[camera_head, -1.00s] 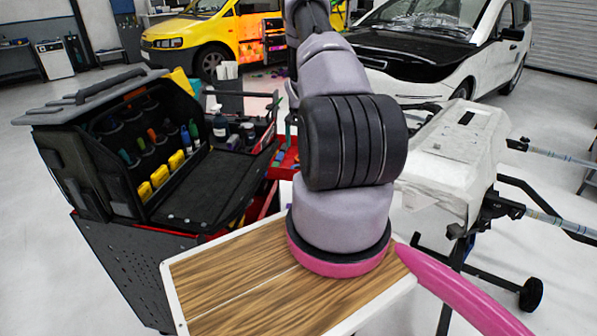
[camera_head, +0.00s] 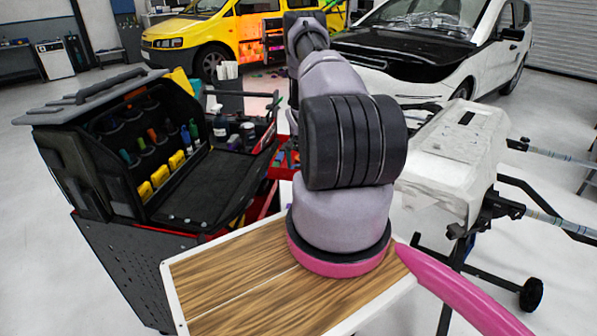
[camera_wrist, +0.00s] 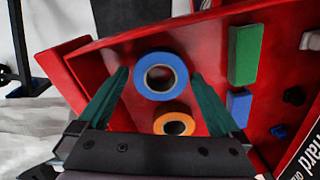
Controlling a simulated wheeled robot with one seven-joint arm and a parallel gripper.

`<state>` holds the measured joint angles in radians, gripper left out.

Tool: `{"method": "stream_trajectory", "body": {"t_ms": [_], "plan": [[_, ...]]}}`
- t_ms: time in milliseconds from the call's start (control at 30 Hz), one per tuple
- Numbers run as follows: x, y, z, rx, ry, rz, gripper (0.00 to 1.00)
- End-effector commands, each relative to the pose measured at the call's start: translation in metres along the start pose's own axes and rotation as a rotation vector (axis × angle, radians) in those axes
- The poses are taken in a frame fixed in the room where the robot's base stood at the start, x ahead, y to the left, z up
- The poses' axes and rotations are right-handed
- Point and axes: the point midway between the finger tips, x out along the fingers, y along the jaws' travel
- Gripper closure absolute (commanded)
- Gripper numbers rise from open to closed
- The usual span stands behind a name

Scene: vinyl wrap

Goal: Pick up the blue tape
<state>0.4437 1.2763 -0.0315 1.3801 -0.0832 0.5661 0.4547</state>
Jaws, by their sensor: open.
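The blue tape (camera_wrist: 141,83) is a roll with a pale core, seen from above in the wrist view. It lies in a red tray (camera_wrist: 88,66), just above an orange tape roll (camera_wrist: 161,122) in the picture. My gripper (camera_wrist: 157,78) is open, with one green finger on each side of the blue tape. I cannot tell how far above the tape the fingertips are. In the head view my arm hides most of the red tray (camera_head: 287,150), and neither the tape nor my gripper shows there.
A green block (camera_wrist: 245,54) and a small blue block (camera_wrist: 238,106) lie right of the tape. An open black tool case (camera_head: 205,188) stands on a cart at left. A white covered stand (camera_head: 455,160) is at right, with vehicles behind.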

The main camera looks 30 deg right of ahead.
Motion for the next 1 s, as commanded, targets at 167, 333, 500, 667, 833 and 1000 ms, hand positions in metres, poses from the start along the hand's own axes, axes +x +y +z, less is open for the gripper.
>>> {"method": "stream_trajectory", "body": {"t_ms": [167,333,500,667,833,1000], "plan": [[0.0,0.0,0.0,0.0,0.0,0.0,0.31],[-0.001,0.0,0.0,0.0,0.0,0.0,0.71],[-0.002,0.0,0.0,0.0,0.0,0.0,0.71],[-0.018,-0.001,0.0,0.0,0.001,-0.001,0.71],[-0.054,-0.001,-0.001,-0.001,0.002,-0.001,0.71],[-0.084,-0.001,0.0,0.0,0.002,0.0,0.71]]}}
